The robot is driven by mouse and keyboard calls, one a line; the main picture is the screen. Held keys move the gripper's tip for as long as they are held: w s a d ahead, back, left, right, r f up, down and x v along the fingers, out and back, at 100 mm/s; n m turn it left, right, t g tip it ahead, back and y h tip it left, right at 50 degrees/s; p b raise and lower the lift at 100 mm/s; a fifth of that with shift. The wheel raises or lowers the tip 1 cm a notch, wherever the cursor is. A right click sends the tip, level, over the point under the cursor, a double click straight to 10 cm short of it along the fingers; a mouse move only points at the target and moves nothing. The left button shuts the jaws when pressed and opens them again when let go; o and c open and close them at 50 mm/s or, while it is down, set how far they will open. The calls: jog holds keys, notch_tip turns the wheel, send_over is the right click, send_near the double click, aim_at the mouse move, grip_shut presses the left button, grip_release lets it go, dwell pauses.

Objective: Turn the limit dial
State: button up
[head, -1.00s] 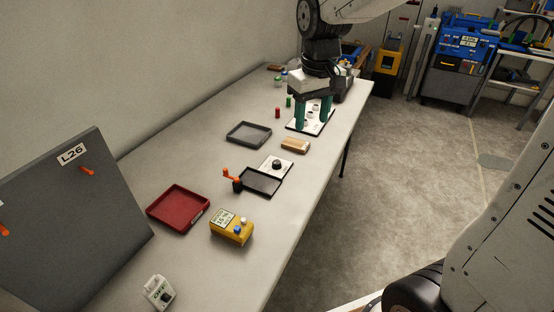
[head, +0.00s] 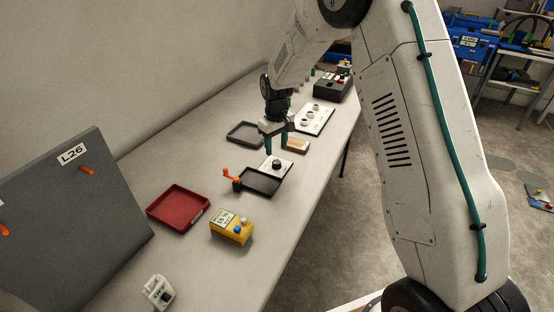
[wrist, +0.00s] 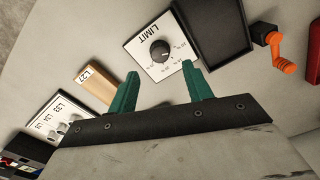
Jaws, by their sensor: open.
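The limit dial is a black round knob (wrist: 160,50) on a white plate (wrist: 143,37) marked LIMIT, with a ring of scale marks. In the head view the knob (head: 277,163) sits on its plate behind the black tray. My gripper (wrist: 161,78) is open and empty, with its two green fingers apart. In the wrist view the knob appears just beyond the gap between the fingertips. In the head view my gripper (head: 276,149) points down above and slightly behind the dial plate. I see no contact with the knob.
A black tray (head: 258,192) adjoins the dial plate, with an orange crank (head: 231,176) beside it. A wooden block (wrist: 99,83) marked L27 lies on the other side. A white panel with several knobs (head: 326,113) stands farther back. A red tray (head: 163,219) and yellow box (head: 223,236) are nearer.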

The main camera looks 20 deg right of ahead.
aim_at(277, 162)
notch_tip(277, 162, down, 6)
jog(key=shift+f, duration=0.25)
jog(key=c, duration=1)
